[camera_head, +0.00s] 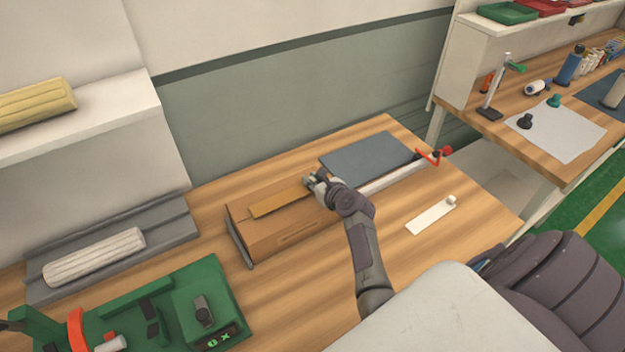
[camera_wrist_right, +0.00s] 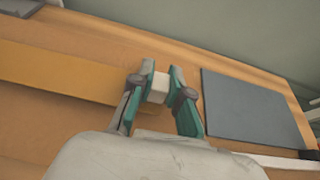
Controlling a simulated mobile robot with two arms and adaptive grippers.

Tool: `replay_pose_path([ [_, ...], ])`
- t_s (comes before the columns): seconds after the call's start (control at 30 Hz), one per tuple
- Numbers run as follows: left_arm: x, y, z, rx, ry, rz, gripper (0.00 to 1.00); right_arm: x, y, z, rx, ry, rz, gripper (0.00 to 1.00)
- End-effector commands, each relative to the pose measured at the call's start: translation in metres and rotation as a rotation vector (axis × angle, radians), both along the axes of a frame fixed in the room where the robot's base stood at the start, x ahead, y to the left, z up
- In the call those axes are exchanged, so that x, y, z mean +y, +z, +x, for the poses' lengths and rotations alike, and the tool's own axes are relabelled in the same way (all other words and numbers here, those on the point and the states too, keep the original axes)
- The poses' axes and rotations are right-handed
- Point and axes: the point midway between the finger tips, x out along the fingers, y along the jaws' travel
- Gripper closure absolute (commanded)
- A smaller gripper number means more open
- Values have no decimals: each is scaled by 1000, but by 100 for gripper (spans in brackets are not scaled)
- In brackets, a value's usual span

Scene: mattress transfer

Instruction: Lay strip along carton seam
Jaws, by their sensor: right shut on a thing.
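The brown carton (camera_head: 250,236) lies on the wooden workbench. The strip (camera_head: 277,203), flat and orange-tan, lies lengthwise along the carton's top. It also shows in the right wrist view (camera_wrist_right: 60,75), running left from my gripper. My right gripper (camera_head: 311,180) is at the strip's right end. In the right wrist view its fingers (camera_wrist_right: 157,86) are closed on a small white block at that end. The strip appears to lie flat on or just above the carton; I cannot tell which. The seam under it is hidden. My left gripper is not in view.
A blue-grey mat (camera_head: 367,157) lies right of the carton. A metal rail (camera_head: 392,180) with a red end piece and a white plate with a knob (camera_head: 432,215) lie nearby. A green fixture (camera_head: 225,287) and a grey tray (camera_head: 180,225) with a white ribbed pad stand left.

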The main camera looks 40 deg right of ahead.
Motion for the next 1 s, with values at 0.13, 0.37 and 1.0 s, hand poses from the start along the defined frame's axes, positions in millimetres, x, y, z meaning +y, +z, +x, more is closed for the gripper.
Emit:
replay_pose_path([
  [0.13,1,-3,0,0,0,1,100,0,-4,0,0,0,1,99],
  [0.37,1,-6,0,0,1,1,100,0,-10,0,0,-1,2,99],
  [1.0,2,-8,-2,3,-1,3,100,0,-13,-1,0,0,0,54],
])
